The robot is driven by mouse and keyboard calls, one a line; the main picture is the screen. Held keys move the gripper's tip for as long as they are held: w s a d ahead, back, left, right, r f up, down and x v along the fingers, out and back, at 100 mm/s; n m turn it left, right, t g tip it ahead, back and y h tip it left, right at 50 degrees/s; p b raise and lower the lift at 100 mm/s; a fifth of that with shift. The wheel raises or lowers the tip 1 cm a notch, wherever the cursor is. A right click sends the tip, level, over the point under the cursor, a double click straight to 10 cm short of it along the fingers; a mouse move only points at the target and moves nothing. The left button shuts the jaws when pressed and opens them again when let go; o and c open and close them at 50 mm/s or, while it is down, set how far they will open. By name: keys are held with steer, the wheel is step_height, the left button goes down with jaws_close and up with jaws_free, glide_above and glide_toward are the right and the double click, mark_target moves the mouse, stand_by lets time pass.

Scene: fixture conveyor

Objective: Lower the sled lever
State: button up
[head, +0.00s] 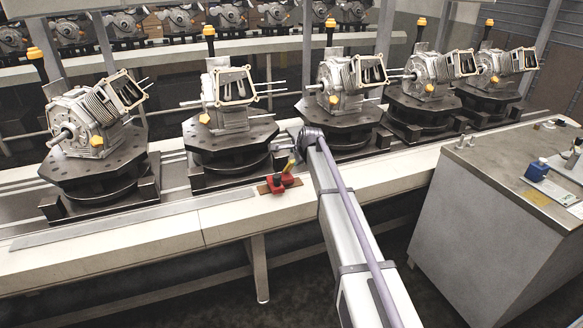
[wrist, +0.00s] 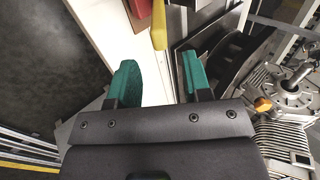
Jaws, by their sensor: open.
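A small red unit (head: 277,185) with a yellow lever (head: 290,167) sits on a brown plate at the pale conveyor edge in the head view. The lever stands up at a slight tilt. In the wrist view the yellow lever (wrist: 158,25) and the red unit (wrist: 139,8) are cut off by the top edge. My gripper (head: 280,147) is close beside the lever's upper end. In the wrist view my gripper (wrist: 159,60) has its green fingers spread with nothing between them. The lever lies ahead of the gap, apparently just beyond the fingertips.
Several dark octagonal sleds carry engine blocks along the conveyor; one sled (head: 230,140) is just behind the lever, and its engine (wrist: 285,90) flanks my gripper at right. Dark posts with orange tops (head: 210,38) stand by the sleds. A grey cabinet (head: 480,240) stands at right.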

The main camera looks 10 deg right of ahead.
mark_target(292, 166)
steer(key=b+x, duration=0.5)
steer(key=x, duration=0.3)
steer(key=shift+f+b, duration=0.4)
steer(key=shift+f, duration=0.05)
steer(key=shift+w+a+f, duration=0.1)
steer(key=shift+w+f, duration=0.1)
steer(key=shift+w, duration=0.2)
steer(key=shift+r, duration=0.1)
jaws_close()
